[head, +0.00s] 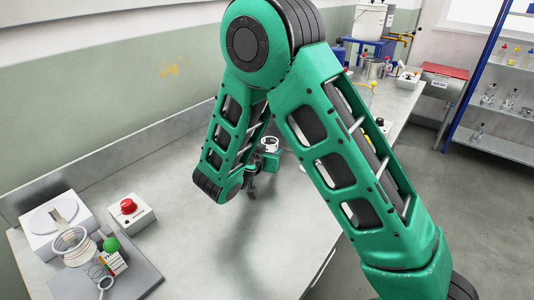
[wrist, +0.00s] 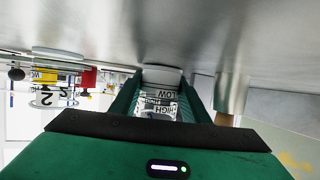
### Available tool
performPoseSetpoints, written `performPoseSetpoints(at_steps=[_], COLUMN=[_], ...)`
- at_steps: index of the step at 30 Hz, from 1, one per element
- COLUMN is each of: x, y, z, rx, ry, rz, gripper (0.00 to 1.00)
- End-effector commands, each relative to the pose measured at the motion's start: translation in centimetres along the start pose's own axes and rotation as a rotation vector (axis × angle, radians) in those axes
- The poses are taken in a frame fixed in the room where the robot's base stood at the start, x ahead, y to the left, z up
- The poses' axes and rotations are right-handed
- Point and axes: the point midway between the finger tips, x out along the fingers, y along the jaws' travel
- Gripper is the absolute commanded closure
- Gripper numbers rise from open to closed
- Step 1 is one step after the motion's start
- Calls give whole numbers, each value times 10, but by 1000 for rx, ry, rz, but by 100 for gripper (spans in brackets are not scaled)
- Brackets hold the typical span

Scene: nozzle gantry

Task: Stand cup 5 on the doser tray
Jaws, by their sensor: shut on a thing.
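My gripper (wrist: 158,103) is shut on a clear cup (wrist: 160,104), seen between its green fingers in the wrist view. The cup has black HIGH and LOW marks that show upside down. Its number is not readable, so I cannot tell if it is cup 5. In the head view a small pale round cup (head: 270,144) shows by the green gripper (head: 264,158) above the bench, partly behind my arm. I cannot pick out the doser tray with certainty.
The bench (head: 185,250) is clear in the middle. A shelf (head: 505,105) of glassware stands at right.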

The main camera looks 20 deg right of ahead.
Motion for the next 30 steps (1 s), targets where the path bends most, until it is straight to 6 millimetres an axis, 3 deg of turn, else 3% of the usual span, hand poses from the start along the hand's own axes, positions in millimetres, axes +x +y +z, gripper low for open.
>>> performPoseSetpoints(at_steps=[5, 6, 19, 30], x=[0, 0, -6, -74], y=[0, 0, -2, -3], z=[2, 2, 0, 0], rx=[0, 0, -2, -2], ry=[0, 0, -1, -1], rz=[0, 0, -3, -7], gripper=[82, 51, 50, 50])
